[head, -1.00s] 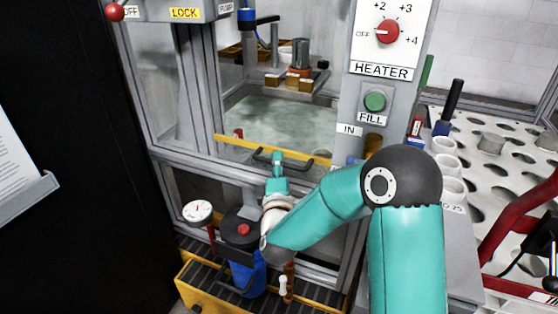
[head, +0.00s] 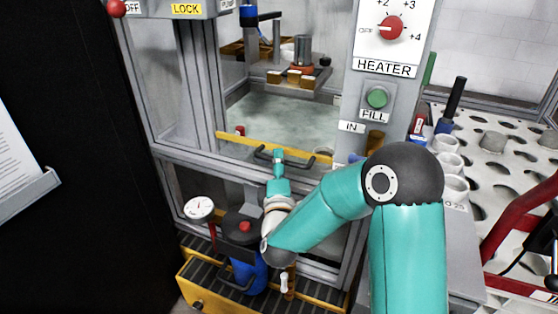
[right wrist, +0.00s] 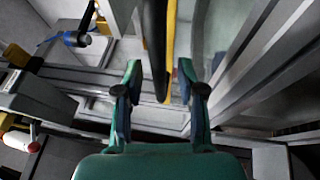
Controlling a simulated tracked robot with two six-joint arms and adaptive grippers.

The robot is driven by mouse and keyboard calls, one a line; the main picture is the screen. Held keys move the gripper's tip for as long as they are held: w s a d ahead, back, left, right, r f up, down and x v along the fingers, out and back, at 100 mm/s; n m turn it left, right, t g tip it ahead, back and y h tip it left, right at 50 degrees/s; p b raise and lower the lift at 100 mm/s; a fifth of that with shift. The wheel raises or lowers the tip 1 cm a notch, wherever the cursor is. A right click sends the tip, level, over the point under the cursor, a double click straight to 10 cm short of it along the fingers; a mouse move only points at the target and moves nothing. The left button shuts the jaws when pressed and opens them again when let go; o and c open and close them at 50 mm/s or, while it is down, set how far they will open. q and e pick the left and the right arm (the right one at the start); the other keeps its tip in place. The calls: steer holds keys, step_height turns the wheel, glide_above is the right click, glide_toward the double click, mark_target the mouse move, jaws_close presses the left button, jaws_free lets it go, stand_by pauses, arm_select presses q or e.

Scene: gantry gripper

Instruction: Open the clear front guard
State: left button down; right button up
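The clear front guard (head: 285,118) is a transparent panel on the grey frame, with a yellow strip (head: 240,139) along its lower edge. It is down, covering the front opening. A black bar handle (head: 318,161) sits on the strip. My right gripper (head: 279,155) is at the handle's middle. In the right wrist view, the right gripper (right wrist: 160,85) has its fingers apart, with the black handle (right wrist: 155,45) lying between them and gaps on both sides. The exact depth of the handle between the fingers is hard to tell. My left gripper is not in view.
A grey panel on the right carries the red heater knob (head: 390,27) and green fill button (head: 377,97). A LOCK label (head: 187,9) is at top left. A gauge (head: 199,208) and blue canister (head: 247,275) stand below the guard. A perforated white rack (head: 500,160) is at right.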

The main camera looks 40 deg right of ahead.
steer(key=v, duration=0.6)
steer(key=shift+a, duration=0.2)
steer(key=shift+s, duration=0.15)
